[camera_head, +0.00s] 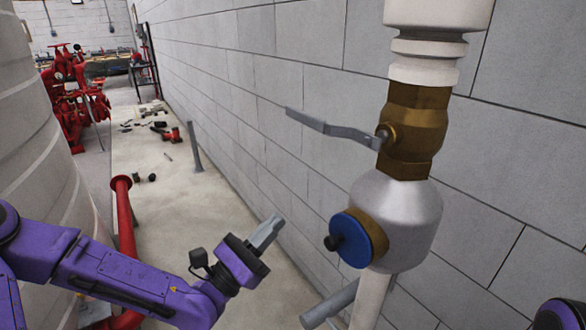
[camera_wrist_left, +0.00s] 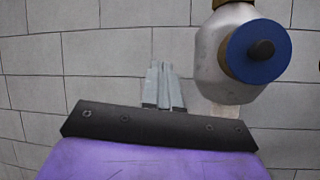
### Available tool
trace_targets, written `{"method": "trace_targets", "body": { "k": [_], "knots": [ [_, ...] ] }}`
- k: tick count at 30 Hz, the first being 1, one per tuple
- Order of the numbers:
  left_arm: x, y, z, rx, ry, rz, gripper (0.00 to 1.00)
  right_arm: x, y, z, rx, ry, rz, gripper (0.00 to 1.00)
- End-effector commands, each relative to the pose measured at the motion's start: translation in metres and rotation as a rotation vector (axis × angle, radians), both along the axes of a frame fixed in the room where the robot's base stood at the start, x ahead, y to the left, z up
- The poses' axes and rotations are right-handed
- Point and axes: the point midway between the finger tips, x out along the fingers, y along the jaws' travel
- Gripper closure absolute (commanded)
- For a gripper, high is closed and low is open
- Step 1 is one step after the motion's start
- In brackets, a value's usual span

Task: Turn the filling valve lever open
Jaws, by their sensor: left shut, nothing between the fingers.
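The filling valve has a brass body (camera_head: 415,130) on a white vertical pipe. Its grey lever (camera_head: 325,127) sticks out to the left, roughly level, from the valve's stem. My left gripper (camera_head: 268,232) is below and to the left of the lever, shut and empty, apart from the valve. In the left wrist view the gripper (camera_wrist_left: 163,85) points toward the block wall, with its fingers together.
A white fitting (camera_head: 405,215) with a blue round cap (camera_head: 352,240) hangs below the valve, right of my left gripper; the cap (camera_wrist_left: 258,50) also shows in the wrist view. A block wall (camera_head: 270,100) stands behind. A red pipe (camera_head: 124,215) and large tank (camera_head: 35,130) are at left.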

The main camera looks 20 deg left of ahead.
Motion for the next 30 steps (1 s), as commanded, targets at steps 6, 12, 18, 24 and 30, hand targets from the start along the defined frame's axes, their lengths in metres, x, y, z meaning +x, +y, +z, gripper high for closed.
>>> {"method": "trace_targets", "body": {
  "k": [6,12,18,24,30],
  "knots": [
    [-0.025,0.009,0.063,-0.258,-0.149,-0.224,1.0,0.0,0.0,-0.005,0.0,0.0,0.0,0.57],
    [-0.009,-0.005,0.088,-0.259,-0.147,-0.235,1.0,0.0,0.0,0.008,0.0,0.0,0.0,0.57],
    [0.016,-0.024,0.12,-0.26,-0.145,-0.233,1.0,0.0,0.0,0.026,0.0,0.0,0.0,0.57],
    [0.029,-0.034,0.156,-0.262,-0.147,-0.229,1.0,0.0,0.0,0.051,0.0,0.0,0.0,0.57],
    [0.029,-0.034,0.171,-0.261,-0.145,-0.229,1.0,0.0,0.0,0.063,0.0,0.0,0.0,0.57]
  ]
}}
